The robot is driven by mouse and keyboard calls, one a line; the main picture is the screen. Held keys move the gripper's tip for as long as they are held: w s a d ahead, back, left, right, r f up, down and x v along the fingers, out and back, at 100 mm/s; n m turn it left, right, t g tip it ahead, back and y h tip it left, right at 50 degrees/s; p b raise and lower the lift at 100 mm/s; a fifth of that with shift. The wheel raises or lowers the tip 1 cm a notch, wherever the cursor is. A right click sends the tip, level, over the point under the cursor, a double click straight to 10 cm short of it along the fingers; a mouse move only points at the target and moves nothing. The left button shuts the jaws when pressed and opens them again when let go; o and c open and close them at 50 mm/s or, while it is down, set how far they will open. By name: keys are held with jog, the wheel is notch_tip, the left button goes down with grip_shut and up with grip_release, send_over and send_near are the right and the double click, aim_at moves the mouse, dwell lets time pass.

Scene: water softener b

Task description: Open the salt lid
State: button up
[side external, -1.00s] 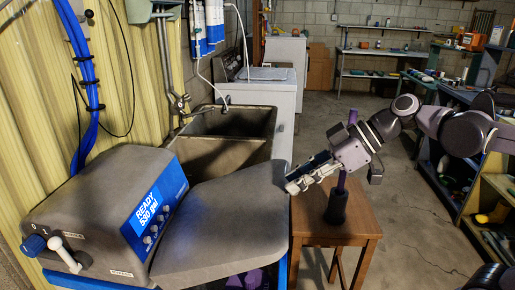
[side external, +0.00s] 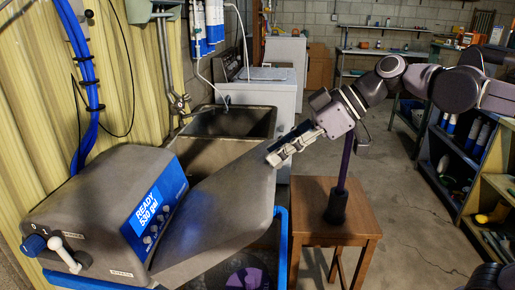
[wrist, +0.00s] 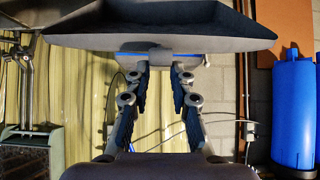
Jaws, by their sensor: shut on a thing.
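The salt lid (side external: 225,208) is the grey panel on the water softener. It is tilted up, its far right edge raised and its left side by the grey control housing (side external: 110,205). My gripper (side external: 274,156) is shut on the lid's raised edge. In the wrist view the lid (wrist: 165,25) spans the top, and my gripper's fingers (wrist: 160,72) meet its near edge. Below the lid, the blue tank rim (side external: 282,240) shows, with a purple thing (side external: 245,279) inside. The lid hides part of the opening.
A wooden stool (side external: 350,220) stands right of the softener, with a purple pole (side external: 345,165) in a dark base on it, close to my arm. A sink (side external: 230,125) is behind the lid. Shelves (side external: 475,150) stand at right; floor between is open.

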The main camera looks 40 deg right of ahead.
jog(key=shift+w+a+r, duration=0.25)
jog(key=shift+w+r, duration=0.05)
jog(key=shift+r, duration=0.4)
jog(key=shift+w+a+r, duration=0.75)
jog(key=shift+r, duration=0.2)
jog(key=shift+w+a+r, duration=0.75)
jog(key=shift+a+r, duration=0.05)
jog(key=shift+r, duration=0.2)
jog(key=shift+w+a+r, duration=0.75)
jog(key=shift+r, duration=0.2)
grip_shut()
jog(key=w+a+r, duration=0.4)
jog(key=w+a, duration=0.1)
jog(key=shift+r, duration=0.4)
grip_release()
jog(key=o, duration=0.5)
